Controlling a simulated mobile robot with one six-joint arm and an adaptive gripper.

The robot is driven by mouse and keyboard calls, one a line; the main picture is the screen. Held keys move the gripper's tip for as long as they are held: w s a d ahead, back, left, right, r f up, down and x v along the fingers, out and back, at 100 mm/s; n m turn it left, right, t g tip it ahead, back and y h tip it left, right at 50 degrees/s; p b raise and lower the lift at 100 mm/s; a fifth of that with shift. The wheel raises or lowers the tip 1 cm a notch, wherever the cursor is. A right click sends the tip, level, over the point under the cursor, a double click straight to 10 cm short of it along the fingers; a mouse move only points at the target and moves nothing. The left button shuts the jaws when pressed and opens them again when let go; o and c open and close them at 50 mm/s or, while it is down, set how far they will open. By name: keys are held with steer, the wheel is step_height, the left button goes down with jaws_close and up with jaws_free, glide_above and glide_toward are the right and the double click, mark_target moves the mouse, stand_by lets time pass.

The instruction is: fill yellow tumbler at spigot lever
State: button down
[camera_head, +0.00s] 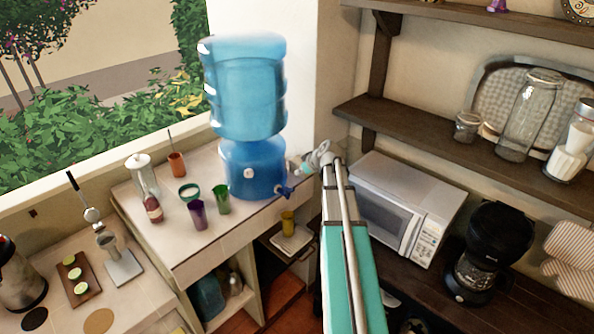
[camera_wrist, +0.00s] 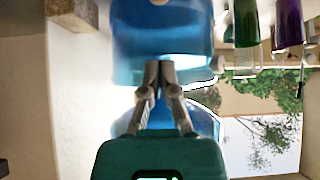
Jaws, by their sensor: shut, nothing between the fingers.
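The yellow tumbler (camera_head: 288,223) stands upright below the spigot lever (camera_head: 285,191), on a small pale tray (camera_head: 304,238). The dark blue spigot lever sticks out from the front of the blue water dispenser (camera_head: 250,165). I cannot tell whether water is flowing. My gripper (camera_head: 313,158) is up and to the right of the spigot lever in the head view, apart from the tumbler. In the wrist view my gripper (camera_wrist: 158,66) is shut and empty, with the blue dispenser (camera_wrist: 185,30) behind it. The tumbler cannot be made out in the wrist view.
A purple cup (camera_head: 198,214), a green cup (camera_head: 222,199) and an orange cup (camera_head: 177,164) stand on the tiled counter left of the dispenser. A white microwave (camera_head: 385,222) and a black coffee maker (camera_head: 497,240) are right of my arm. A wooden shelf (camera_head: 420,132) hangs above the microwave.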

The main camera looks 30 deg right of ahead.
steer(key=shift+s+d+r+p, duration=0.1)
steer(key=shift+s+r+p, duration=0.3)
steer(key=shift+r+p, duration=0.3)
steer(key=shift+s+d+r+p, duration=0.1)
steer(key=shift+s+r+p, duration=0.35)
steer(key=shift+r, duration=0.35)
steer(key=s+a+f+g+b, duration=0.2)
steer(key=s+a+f+b, duration=0.15)
steer(key=a+f, duration=0.45)
steer(key=s+a+f+g+b, duration=0.25)
steer(key=a+f+b, duration=0.25)
steer(key=a, duration=0.7)
steer(key=s+a+f+m+g+h+b, duration=0.1)
steer(key=s+a+f+g+b, duration=0.1)
steer(key=s+a+f+b, duration=0.2)
steer(key=s+a+f+m+g+h+b, duration=0.1)
steer(key=s+a+f+b, duration=0.4)
steer(key=a, duration=0.5)
steer(key=shift+s+f+m+g, duration=0.4)
steer(key=shift+s+g, duration=0.15)
steer(key=shift+s, duration=0.5)
